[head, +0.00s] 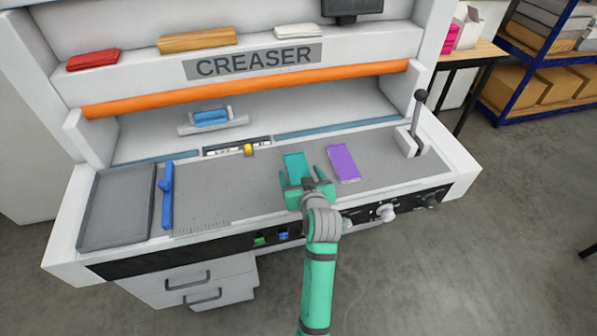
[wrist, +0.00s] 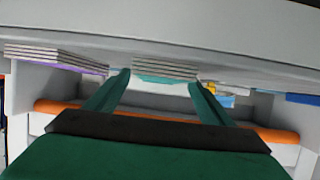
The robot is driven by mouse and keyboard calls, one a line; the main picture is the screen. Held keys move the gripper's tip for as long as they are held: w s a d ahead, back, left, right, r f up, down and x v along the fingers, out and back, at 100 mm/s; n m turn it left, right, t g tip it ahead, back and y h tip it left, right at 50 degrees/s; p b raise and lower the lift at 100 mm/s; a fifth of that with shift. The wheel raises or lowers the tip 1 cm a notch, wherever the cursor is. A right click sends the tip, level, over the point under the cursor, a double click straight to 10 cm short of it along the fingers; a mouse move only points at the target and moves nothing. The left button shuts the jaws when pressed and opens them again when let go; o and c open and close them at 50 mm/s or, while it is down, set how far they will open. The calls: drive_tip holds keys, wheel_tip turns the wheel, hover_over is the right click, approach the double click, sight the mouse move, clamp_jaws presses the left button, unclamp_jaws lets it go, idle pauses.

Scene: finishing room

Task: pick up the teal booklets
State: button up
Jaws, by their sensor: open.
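The teal booklets (head: 296,164) lie as a small stack on the grey bed of the creaser, left of a purple stack. My gripper (head: 301,177) is open at the near side of the teal stack, its fingers pointing toward it. In the wrist view, which looks upside down, the edges of the teal stack (wrist: 165,68) show mostly between the two fingertips of my gripper (wrist: 158,80). I cannot tell whether either finger touches the stack. My gripper hides part of its near end in the head view.
Purple booklets (head: 343,162) lie close on the right. A lever (head: 417,115) stands at the bed's right end. A blue bar (head: 167,195) and grey tray (head: 117,207) are at the left. An orange roller (head: 250,88) spans above the bed. The bed's left middle is clear.

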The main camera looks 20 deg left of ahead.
drive_tip(key=shift+w+a+f, duration=0.2)
drive_tip(key=shift+w, duration=0.2)
drive_tip(key=c, duration=1.2)
drive_tip(key=shift+r, duration=0.2)
